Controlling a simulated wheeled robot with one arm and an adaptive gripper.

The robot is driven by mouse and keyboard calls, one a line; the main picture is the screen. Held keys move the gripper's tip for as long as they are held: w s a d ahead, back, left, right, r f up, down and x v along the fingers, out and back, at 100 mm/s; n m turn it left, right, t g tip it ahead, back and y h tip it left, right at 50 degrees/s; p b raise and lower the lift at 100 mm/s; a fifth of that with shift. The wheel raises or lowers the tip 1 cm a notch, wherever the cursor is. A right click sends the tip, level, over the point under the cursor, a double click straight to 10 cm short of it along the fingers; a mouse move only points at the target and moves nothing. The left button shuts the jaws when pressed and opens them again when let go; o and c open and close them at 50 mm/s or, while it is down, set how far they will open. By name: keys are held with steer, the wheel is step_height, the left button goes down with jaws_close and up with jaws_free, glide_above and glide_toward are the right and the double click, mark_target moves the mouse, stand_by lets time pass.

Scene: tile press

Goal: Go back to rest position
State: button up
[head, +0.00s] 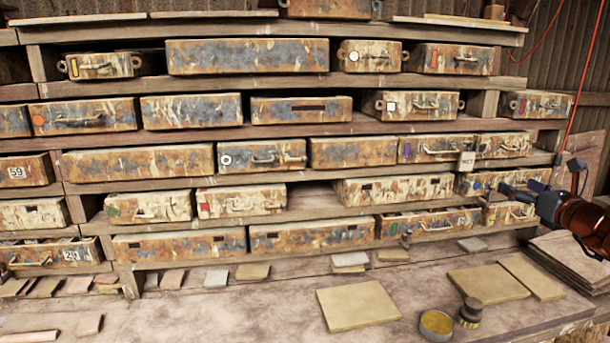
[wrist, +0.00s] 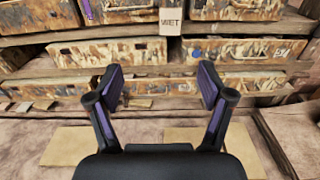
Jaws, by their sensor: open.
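My gripper (wrist: 160,85) is open and empty in the wrist view, its two purple-padded fingers spread apart in front of the shelf drawers. In the head view my gripper (head: 500,190) is at the right, reaching in from the right edge toward the lower shelves. Behind it are rusty, paint-worn drawers, one with a blue mark (wrist: 235,50). A small tag reading "WET" (wrist: 171,21) hangs above the gap between the fingers in the wrist view. The same tag seems to show in the head view (head: 467,161). Nothing is held.
Wooden shelves with many rusty drawers fill the back. On the bench lie a large tan tile (head: 357,305), two more tan tiles (head: 488,284) (head: 532,277), a yellow-filled tin (head: 436,323) and a dark stamp-like object (head: 470,312). A stack of boards (head: 575,262) is at the right.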

steer(key=s+a+f+n+g+y, duration=0.1)
steer(key=a+n+g+y, duration=0.3)
steer(key=a, duration=0.7)
steer(key=s+a+f+n+g+y, duration=0.1)
steer(key=a+n+y, duration=0.1)
steer(key=a+n, duration=0.75)
steer(key=s+a+f+n+g, duration=0.3)
steer(key=s+a+f, duration=0.15)
steer(key=a, duration=0.45)
steer(key=s+a+f+n+g, duration=0.35)
steer(key=s+a, duration=0.25)
steer(key=a, duration=0.3)
steer(key=s+a+f+n+g+h, duration=0.25)
steer(key=s+f+n, duration=0.2)
steer(key=s, duration=0.35)
steer(key=s+a+f+n+g+h, duration=0.1)
steer(key=s+f+n+g, duration=0.3)
steer(key=s, duration=0.5)
steer(key=s+d+f+n+h, duration=0.2)
steer(key=s+d+f+n, duration=0.1)
steer(key=s, duration=0.3)
steer(key=s+d+f+n+g+h, duration=0.1)
steer(key=s+d+f+n+h, duration=0.1)
steer(key=s+d, duration=0.3)
steer(key=shift+s+d+f+n+g+h, duration=0.3)
steer(key=shift+s+d+f+n+h, duration=0.2)
steer(key=shift+s, duration=0.55)
steer(key=shift+a+r, duration=0.1)
steer(key=shift+a, duration=0.05)
